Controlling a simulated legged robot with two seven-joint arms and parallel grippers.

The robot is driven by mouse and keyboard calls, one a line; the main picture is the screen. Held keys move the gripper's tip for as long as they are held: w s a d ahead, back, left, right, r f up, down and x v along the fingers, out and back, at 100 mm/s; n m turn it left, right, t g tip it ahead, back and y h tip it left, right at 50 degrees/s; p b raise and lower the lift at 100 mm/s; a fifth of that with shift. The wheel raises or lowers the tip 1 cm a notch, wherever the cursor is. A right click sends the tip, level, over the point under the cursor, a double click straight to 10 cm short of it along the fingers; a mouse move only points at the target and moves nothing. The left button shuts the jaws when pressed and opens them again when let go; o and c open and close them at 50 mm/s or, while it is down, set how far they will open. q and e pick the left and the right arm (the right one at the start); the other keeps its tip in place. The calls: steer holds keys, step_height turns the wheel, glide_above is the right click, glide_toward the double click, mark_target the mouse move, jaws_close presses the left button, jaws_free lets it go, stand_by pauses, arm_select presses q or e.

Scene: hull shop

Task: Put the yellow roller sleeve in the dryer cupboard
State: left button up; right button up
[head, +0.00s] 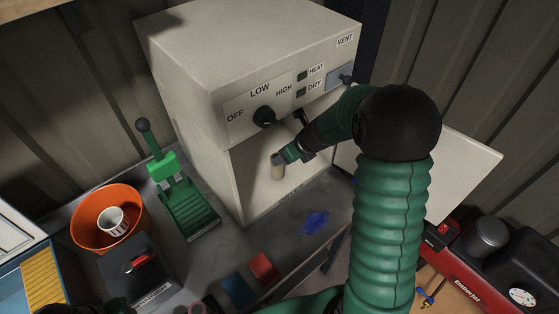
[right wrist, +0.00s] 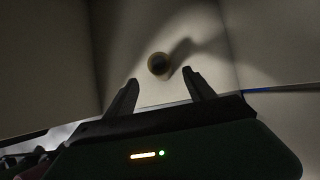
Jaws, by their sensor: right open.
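The dryer cupboard (head: 210,50) is a cream box with its door (head: 455,165) open to the right. The roller sleeve (head: 277,168), a small tan-yellow tube, stands upright on the cupboard floor inside the opening. The right wrist view shows the sleeve (right wrist: 158,64) end-on as a ring with a dark hole. My right gripper (head: 290,153) reaches into the cupboard and is open. In the right wrist view its fingers (right wrist: 160,77) are apart, with the sleeve just beyond the tips and nothing gripped.
Left of the cupboard are a green lever press (head: 185,200), an orange bowl (head: 85,232) holding a white cup (head: 112,220), and a dark box (head: 140,270). A blue rag (head: 315,221) lies in front. A red compressor (head: 470,255) stands at right. Cupboard walls are close around my gripper.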

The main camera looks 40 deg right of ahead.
arm_select(q)
steer(key=shift+a+f, duration=0.15)
steer(key=shift+a, duration=0.55)
arm_select(e)
steer(key=s+a+n+g, duration=0.2)
steer(key=s+a+n, duration=0.6)
steer(key=n, duration=0.9)
steer(key=s+a+n+g, duration=0.1)
steer(key=s+a+n, duration=0.7)
steer(key=n, duration=1)
steer(key=a, duration=0.3)
steer(key=shift+f+g+h, duration=0.25)
steer(key=shift+g+h, duration=0.05)
steer(key=shift+g, duration=0.1)
arm_select(q)
steer(key=shift+w+d, duration=0.1)
arm_select(e)
steer(key=shift+d, duration=0.15)
arm_select(q)
steer(key=shift+d, duration=0.45)
arm_select(e)
steer(key=shift+s+d, duration=0.1)
steer(key=shift+d, duration=0.3)
